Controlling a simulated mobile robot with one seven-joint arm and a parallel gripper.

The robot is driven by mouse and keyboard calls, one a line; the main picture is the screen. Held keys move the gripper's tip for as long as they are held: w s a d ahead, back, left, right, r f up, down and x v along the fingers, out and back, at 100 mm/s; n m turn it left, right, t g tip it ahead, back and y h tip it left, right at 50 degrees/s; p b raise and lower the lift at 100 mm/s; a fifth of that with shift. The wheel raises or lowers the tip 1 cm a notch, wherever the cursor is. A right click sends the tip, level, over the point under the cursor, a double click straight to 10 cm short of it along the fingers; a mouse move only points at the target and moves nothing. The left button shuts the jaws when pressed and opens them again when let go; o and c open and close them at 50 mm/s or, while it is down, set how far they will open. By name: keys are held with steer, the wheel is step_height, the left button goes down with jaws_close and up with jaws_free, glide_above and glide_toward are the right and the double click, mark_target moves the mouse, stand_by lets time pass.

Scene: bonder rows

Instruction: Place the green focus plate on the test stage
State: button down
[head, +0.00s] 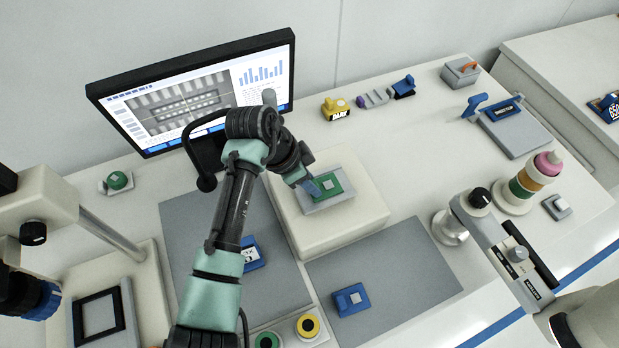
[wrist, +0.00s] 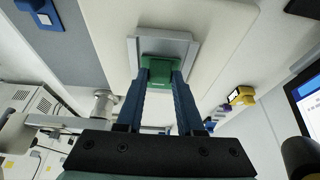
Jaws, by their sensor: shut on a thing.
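The green focus plate (head: 333,184), with a pale square on top, is at a shallow grey holder (head: 343,200) on a raised cream block (head: 350,222) in the head view. In the wrist view the green plate (wrist: 160,70) lies within the outline of the grey holder (wrist: 188,45). My gripper (head: 314,187) reaches it from the left. In the wrist view my gripper (wrist: 163,82) is shut on the plate's near edge with its blue fingers. I cannot tell whether the plate rests on the holder or hangs just above it.
A monitor (head: 190,100) stands behind my arm. At left is a microscope-like stand with a black square frame (head: 98,318). A blue plate (head: 351,299) lies on a grey mat (head: 420,270) in front of the block. A ring stack (head: 525,182) stands at right.

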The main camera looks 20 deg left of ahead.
steer(key=shift+f, duration=0.1)
steer(key=c, duration=1)
jaws_free()
steer(key=shift+f, duration=0.1)
steer(key=o, duration=0.5)
steer(key=shift+c, duration=0.2)
